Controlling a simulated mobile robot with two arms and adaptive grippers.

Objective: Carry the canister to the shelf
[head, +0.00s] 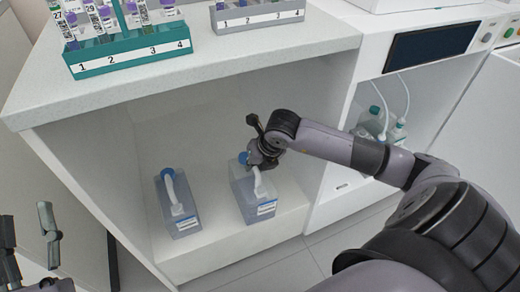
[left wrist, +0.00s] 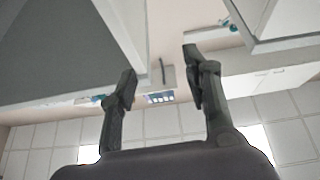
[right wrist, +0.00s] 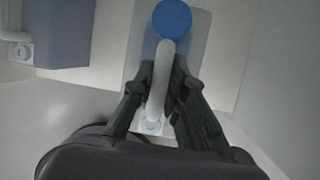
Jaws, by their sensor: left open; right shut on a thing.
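Two translucent canisters with blue caps and white handles stand upright on the shelf inside the open cabinet in the head view. My right gripper (head: 262,156) is at the right canister (head: 252,203), its fingers shut on the white handle. In the right wrist view the fingers (right wrist: 167,95) lie on both sides of that handle, below the blue cap (right wrist: 172,18). The other canister (head: 180,208) stands to the left, apart from it; its side also shows in the right wrist view (right wrist: 62,30). My left gripper (left wrist: 165,85) is open and empty, away from the cabinet.
A teal rack (head: 130,54) of tubes and a grey rack (head: 258,14) stand on the counter (head: 235,42) above. A side wall divides this cabinet from a bay with bottles (head: 372,122). The tiled floor (head: 285,262) in front is clear.

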